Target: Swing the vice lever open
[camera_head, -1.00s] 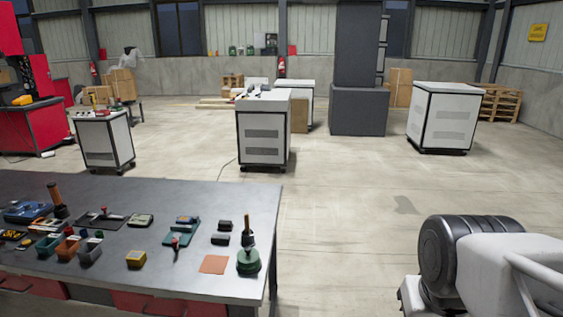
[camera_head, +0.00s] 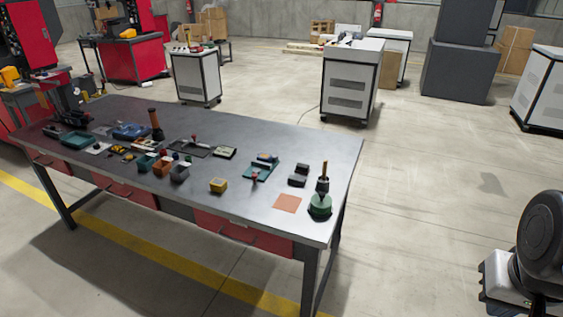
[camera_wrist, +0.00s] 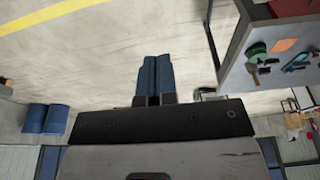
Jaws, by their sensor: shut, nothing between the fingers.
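A teal fixture (camera_head: 262,167), which looks like the vice, sits on the dark workbench towards its right end. A red-knobbed lever (camera_head: 255,177) stands at its front edge. A small blue and yellow part lies at its back. How far the lever is swung is too small to tell. The teal fixture also shows in the wrist view (camera_wrist: 297,62), at the upper right. My gripper (camera_wrist: 157,60) has its two blue fingers together with nothing between them. It is over the floor, well apart from the bench, and outside the head view.

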